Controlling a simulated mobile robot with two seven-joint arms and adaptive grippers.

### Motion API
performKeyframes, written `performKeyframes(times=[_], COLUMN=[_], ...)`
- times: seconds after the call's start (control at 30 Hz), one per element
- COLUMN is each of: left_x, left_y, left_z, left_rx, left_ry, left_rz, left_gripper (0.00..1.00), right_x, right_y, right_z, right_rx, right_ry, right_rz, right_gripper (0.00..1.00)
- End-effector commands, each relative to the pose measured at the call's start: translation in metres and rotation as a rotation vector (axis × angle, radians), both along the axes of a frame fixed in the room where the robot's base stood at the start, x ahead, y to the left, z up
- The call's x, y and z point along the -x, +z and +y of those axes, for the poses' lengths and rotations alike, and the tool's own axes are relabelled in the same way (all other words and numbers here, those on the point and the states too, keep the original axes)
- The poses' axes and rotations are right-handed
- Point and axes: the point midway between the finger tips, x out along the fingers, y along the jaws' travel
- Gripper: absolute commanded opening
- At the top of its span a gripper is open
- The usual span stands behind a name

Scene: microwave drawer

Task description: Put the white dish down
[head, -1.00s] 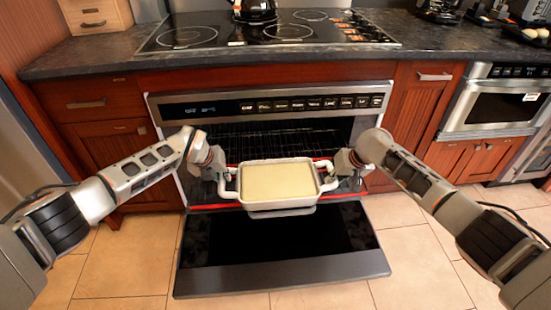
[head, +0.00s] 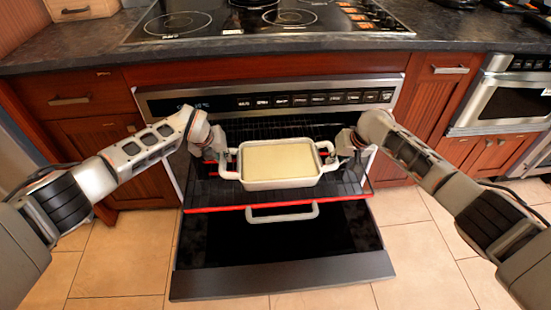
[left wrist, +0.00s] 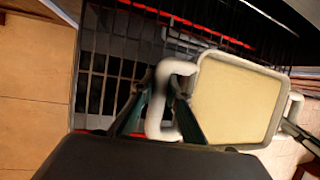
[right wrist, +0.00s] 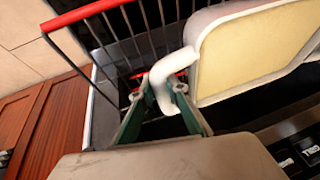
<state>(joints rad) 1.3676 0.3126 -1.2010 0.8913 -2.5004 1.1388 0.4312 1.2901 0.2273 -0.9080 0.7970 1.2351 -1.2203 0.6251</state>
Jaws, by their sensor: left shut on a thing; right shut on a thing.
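The white dish (head: 281,184) with pale yellow contents is level in front of the oven opening, over the red-edged rack (head: 280,207). I cannot tell whether its bottom touches the rack. My left gripper (head: 222,152) is shut on the dish's left handle; the left wrist view shows the white loop handle (left wrist: 160,105) between its fingers. My right gripper (head: 341,150) is shut on the right handle; the right wrist view shows that handle (right wrist: 163,82) between its fingers. The dish hides part of the rack.
The oven door (head: 280,270) is folded down flat in front. A light bar handle (head: 282,214) shows just below the red rack edge. The control panel (head: 270,98) and dark countertop (head: 90,55) are above and behind the dish. Tiled floor (head: 120,275) lies on both sides.

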Motion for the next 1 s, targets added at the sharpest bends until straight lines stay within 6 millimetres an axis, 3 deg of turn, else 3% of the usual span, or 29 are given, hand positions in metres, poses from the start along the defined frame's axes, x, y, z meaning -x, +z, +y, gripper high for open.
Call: performKeyframes(times=[0.03, 0.37, 1.0], left_x=[-0.003, -0.003, -0.003], left_y=[0.008, 0.006, -0.017], left_z=[0.001, 0.001, 0.000], left_rx=[0.000, 0.000, 0.001], left_ry=[0.000, 0.000, 0.001], left_rz=[-0.010, -0.009, -0.008], left_gripper=[0.00, 0.00, 0.00], right_x=[-0.003, -0.003, -0.003], right_y=[0.008, 0.006, -0.017], right_z=[0.000, 0.000, 0.000], right_rx=[-0.001, -0.001, -0.002], right_ry=[-0.001, -0.002, -0.002], right_rz=[-0.009, -0.009, -0.008], right_gripper=[0.00, 0.00, 0.00])
